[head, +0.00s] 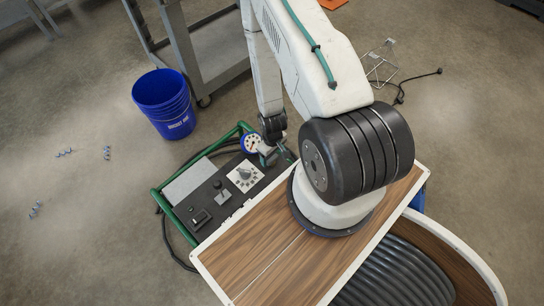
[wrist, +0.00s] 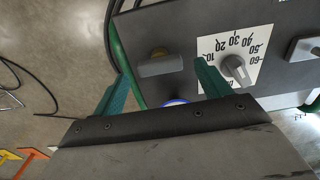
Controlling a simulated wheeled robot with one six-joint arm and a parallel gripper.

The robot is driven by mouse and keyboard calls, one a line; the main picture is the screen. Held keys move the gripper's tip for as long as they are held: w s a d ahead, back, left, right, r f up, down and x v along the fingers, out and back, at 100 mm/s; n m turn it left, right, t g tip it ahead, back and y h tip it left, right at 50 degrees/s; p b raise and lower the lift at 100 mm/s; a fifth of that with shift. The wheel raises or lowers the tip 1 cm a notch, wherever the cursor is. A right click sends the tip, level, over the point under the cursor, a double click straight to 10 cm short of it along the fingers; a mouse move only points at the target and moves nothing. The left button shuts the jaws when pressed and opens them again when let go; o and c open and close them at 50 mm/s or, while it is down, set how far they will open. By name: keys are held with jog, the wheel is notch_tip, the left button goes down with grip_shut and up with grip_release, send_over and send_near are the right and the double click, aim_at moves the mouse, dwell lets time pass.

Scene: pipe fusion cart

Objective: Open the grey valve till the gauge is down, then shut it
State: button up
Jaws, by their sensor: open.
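The grey valve (wrist: 160,66) is a bar handle on a brass stem, set in the dark panel. It lies crosswise in the wrist view, between and beyond the fingertips of my gripper (wrist: 163,72). The two green fingers are spread, one to each side of the handle, and hold nothing. Whether they touch it I cannot tell. In the head view my gripper (head: 276,158) is over the panel's far right end and hides the valve. The round gauge (head: 250,142) has a blue rim and pale face; its needle is too small to read surely. Its blue rim (wrist: 176,102) barely shows in the wrist view.
A white dial plate (head: 245,175) with a grey knob (wrist: 235,68) sits close beside the valve. Switches (head: 222,197) are further along the panel. A green tube frame (head: 170,212) edges it. A blue bucket (head: 163,103) and a grey cart (head: 210,50) stand behind.

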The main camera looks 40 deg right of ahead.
aim_at(272, 159)
notch_tip(272, 159, up, 6)
jog(key=shift+f, duration=0.1)
dwell(0.7)
